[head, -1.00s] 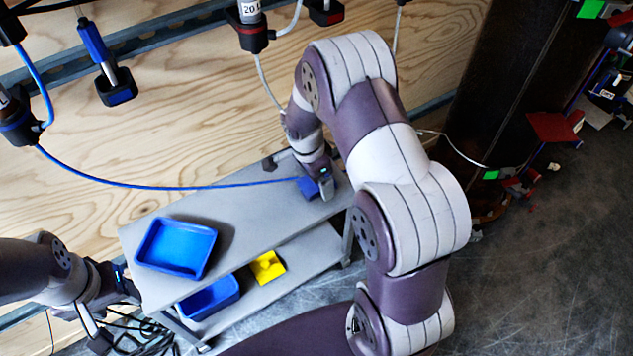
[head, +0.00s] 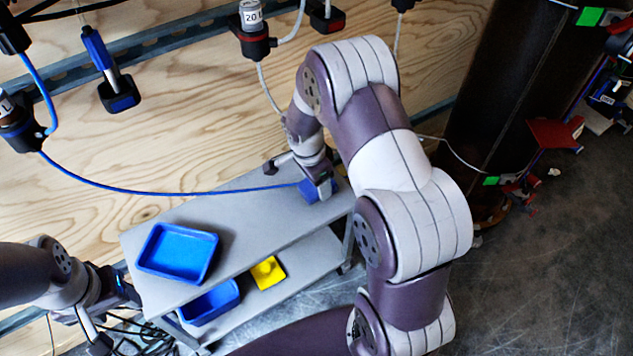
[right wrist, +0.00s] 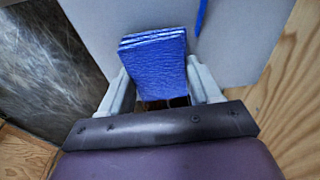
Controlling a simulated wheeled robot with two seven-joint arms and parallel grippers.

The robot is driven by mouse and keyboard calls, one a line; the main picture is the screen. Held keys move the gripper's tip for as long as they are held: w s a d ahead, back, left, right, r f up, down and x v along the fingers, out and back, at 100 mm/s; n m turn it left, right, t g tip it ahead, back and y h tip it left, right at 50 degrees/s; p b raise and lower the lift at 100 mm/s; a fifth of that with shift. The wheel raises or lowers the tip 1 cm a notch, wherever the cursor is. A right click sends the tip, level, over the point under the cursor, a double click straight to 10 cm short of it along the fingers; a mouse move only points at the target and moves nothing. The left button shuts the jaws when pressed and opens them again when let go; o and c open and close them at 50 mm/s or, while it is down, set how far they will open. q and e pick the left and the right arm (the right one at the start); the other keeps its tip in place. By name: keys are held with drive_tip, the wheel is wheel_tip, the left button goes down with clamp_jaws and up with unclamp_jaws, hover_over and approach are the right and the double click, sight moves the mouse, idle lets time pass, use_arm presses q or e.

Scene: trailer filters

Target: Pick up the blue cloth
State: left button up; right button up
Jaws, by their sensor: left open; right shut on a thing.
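The blue cloth (right wrist: 154,62) is a folded, layered, textured pad between the two pale fingers of my right gripper (right wrist: 160,88) in the right wrist view. The right gripper is shut on it. In the head view the cloth (head: 315,192) shows at the far right end of the cart's grey top, under my right gripper (head: 322,186). I cannot tell whether it is clear of the surface. My left gripper (head: 118,290) is open beside the cart's left end, with its fingers partly hidden.
A blue tray (head: 178,252) sits on the left of the grey cart top (head: 235,208). A blue bin (head: 208,303) and a yellow object (head: 267,272) are on the lower shelf. A plywood wall (head: 200,120) stands behind.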

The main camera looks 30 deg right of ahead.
wheel_tip(320, 180, up, 4)
drive_tip(key=shift+r+p, duration=0.1)
drive_tip(key=shift+p, duration=0.85)
drive_tip(key=s+d+r+p, duration=0.4)
drive_tip(key=s+d+r, duration=0.2)
drive_tip(key=s+d, duration=0.2)
drive_tip(key=shift+s+d, duration=0.15)
drive_tip(key=o, duration=0.4)
drive_tip(key=shift+r, duration=0.1)
drive_tip(key=c, duration=0.3)
drive_tip(key=shift+s, duration=0.1)
